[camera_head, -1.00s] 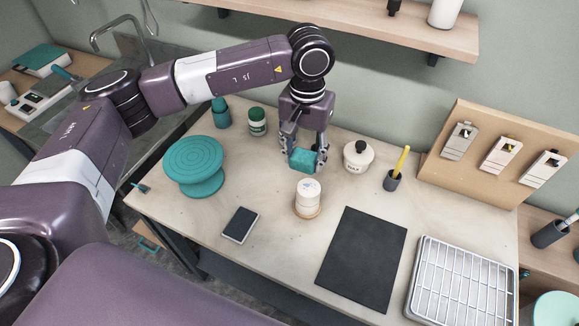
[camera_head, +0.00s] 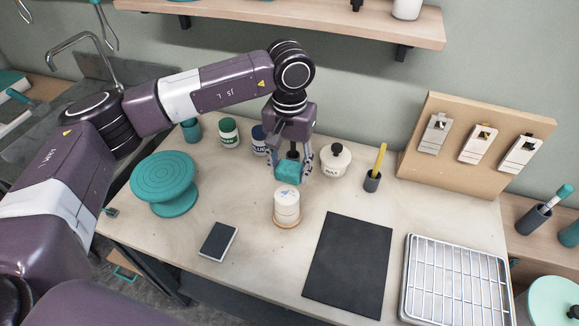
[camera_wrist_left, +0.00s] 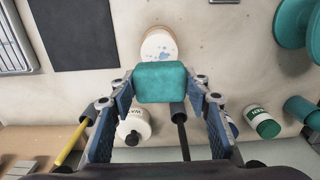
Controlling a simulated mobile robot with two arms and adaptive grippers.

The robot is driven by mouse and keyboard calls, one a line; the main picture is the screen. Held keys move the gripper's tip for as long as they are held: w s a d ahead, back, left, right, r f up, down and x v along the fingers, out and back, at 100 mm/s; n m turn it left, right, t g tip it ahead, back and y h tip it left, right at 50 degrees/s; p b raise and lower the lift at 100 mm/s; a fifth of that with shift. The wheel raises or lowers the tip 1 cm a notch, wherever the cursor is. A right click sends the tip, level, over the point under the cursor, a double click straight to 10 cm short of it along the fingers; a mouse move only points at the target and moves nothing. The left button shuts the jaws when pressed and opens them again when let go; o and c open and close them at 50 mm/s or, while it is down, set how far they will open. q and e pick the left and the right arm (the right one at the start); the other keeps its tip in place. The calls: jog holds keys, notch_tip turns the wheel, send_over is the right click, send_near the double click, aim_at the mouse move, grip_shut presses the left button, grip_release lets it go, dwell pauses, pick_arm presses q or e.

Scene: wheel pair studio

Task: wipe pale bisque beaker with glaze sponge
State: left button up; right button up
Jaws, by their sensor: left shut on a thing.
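The pale bisque beaker (camera_head: 286,204) stands upright on a small wooden disc near the middle of the table. Blue marks show on its top, also in the left wrist view (camera_wrist_left: 159,45). My left gripper (camera_head: 290,168) is shut on the teal glaze sponge (camera_head: 288,173), which also shows between the fingers in the left wrist view (camera_wrist_left: 161,82). The sponge is held behind the beaker in the head view. In the left wrist view it overlaps the beaker's lower edge; I cannot tell whether they touch. My right gripper is not in view.
A white lidded jar (camera_head: 335,162) and a dark cup with a yellow tool (camera_head: 372,181) stand right of the gripper. A teal banding wheel (camera_head: 164,178) is at left. A dark mat (camera_head: 348,265), wire rack (camera_head: 455,285) and small dark pad (camera_head: 218,241) lie in front.

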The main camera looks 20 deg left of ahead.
aim_at(287, 183)
pick_arm(q)
notch_tip(287, 183, down, 3)
jog(key=shift+f+b, duration=0.2)
jog(key=shift+b, duration=0.85)
jog(key=shift+s+f+b, duration=0.1)
jog(key=shift+f+b, duration=0.15)
jog(key=shift+b, duration=0.05)
jog(key=shift+s+r, duration=0.15)
jog(key=shift+s, duration=0.8)
jog(key=shift+s+r, duration=0.1)
jog(key=shift+s, duration=0.85)
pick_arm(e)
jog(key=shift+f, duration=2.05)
pick_arm(q)
jog(key=shift+w+b, duration=0.55)
jog(key=shift+w, duration=0.5)
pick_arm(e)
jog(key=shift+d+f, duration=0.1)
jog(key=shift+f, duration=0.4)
pick_arm(q)
jog(key=shift+f+b, duration=0.55)
jog(key=shift+b, duration=0.1)
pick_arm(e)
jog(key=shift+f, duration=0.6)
